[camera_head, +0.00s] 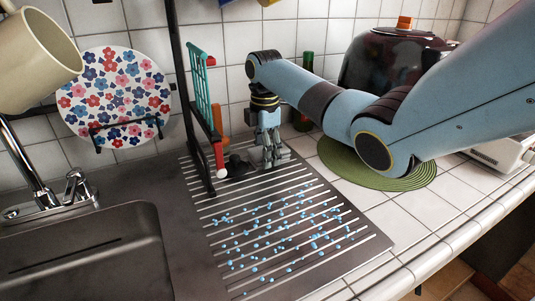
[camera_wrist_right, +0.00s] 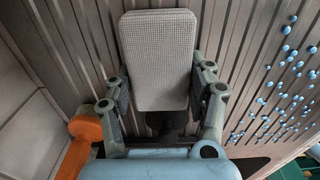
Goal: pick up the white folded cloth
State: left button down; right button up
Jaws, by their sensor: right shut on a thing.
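The white folded cloth (camera_wrist_right: 157,50) shows in the right wrist view as a pale, waffle-textured rounded block. My right gripper (camera_wrist_right: 161,88) has a finger on each long side of it and is shut on it. In the head view my right gripper (camera_head: 268,150) points down over the back of the ribbed metal drainboard (camera_head: 345,258). There the cloth is largely hidden or blends with the fingers, and I cannot tell whether it touches the board. My left gripper is not in view.
Blue beads (camera_head: 285,232) are scattered over the drainboard's front. A dark rack post with hanging utensils (camera_head: 203,95) stands just left of my right gripper. An orange item (camera_wrist_right: 85,128) is close by. A dark red pot (camera_head: 385,62) stands to the right, behind my arm.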

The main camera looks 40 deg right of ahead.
notch_tip(320, 180, up, 4)
jog(key=shift+r, duration=0.15)
jog(key=s+d+r, duration=0.6)
jog(key=s+d, duration=0.1)
jog(key=s, duration=0.2)
jog(key=shift+r, duration=0.35)
jog(key=shift+s, duration=0.1)
